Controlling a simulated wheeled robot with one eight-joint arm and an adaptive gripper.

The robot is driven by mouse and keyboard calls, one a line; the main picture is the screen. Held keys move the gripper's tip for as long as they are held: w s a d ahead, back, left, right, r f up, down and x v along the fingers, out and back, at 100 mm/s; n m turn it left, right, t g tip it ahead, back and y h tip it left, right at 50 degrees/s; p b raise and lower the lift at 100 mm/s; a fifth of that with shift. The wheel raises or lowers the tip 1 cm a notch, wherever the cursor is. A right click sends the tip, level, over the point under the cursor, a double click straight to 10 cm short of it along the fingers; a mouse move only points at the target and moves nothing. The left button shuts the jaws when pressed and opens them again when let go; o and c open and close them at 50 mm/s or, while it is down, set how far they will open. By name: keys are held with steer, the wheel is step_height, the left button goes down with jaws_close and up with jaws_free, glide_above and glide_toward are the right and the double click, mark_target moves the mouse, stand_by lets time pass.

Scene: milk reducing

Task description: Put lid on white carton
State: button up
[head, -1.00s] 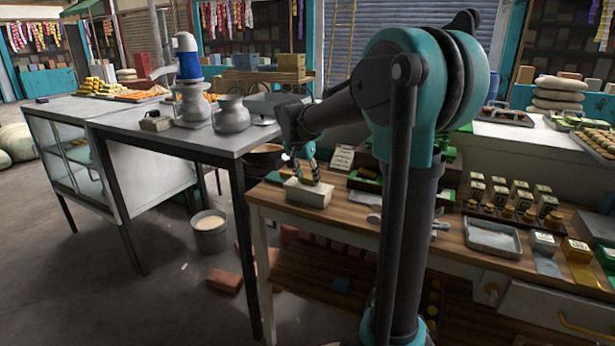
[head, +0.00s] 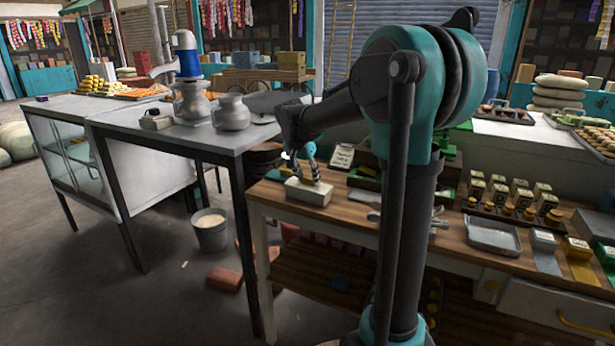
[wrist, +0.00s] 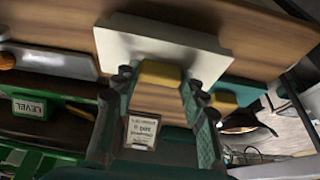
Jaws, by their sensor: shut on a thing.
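The white carton (head: 309,193) is a low pale block near the left end of the wooden bench. In the wrist view the carton (wrist: 150,42) lies just beyond my fingertips. My gripper (head: 311,177) is over the carton with its fingers pointing down. In the wrist view my gripper (wrist: 160,82) is shut on a small yellow piece (wrist: 160,72), which looks like the lid. The yellow piece overlaps the carton's edge in that view. I cannot tell whether it touches the carton. My arm hides part of the bench behind.
The wooden bench (head: 272,196) has a small written sign (head: 341,157) behind the carton. A metal tray (head: 492,236) and several small boxes stand to the right. A grey table (head: 190,137) with metal pots is at left. A bucket (head: 210,231) stands on the floor.

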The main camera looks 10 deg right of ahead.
steer(key=o, duration=0.8)
steer(key=shift+o, duration=0.5)
steer(key=o, duration=0.5)
steer(key=shift+c, duration=0.2)
steer(key=shift+r, duration=3.5)
